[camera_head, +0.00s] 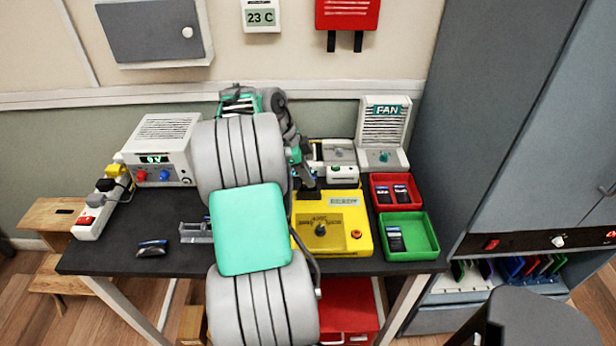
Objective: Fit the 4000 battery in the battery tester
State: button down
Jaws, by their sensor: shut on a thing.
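My gripper (308,178) points down at the back middle of the table, partly behind my own arm. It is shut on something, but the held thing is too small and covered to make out. Just right of the gripper stands a white device (341,173) with a green button. I cannot tell which one is the battery tester. Dark battery-like pieces lie in the red tray (382,207) and the green tray (421,244). Their labels are unreadable.
A white power supply (163,150) and a power strip (90,222) stand at the left. A small dark object (152,248) lies near the front edge, beside a clear holder (195,232). A fan unit (384,135) is at the back right. A grey cabinet (500,120) closes off the right.

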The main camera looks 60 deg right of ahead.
jog(key=shift+f, duration=0.1)
jog(key=c, duration=1.5)
grip_release()
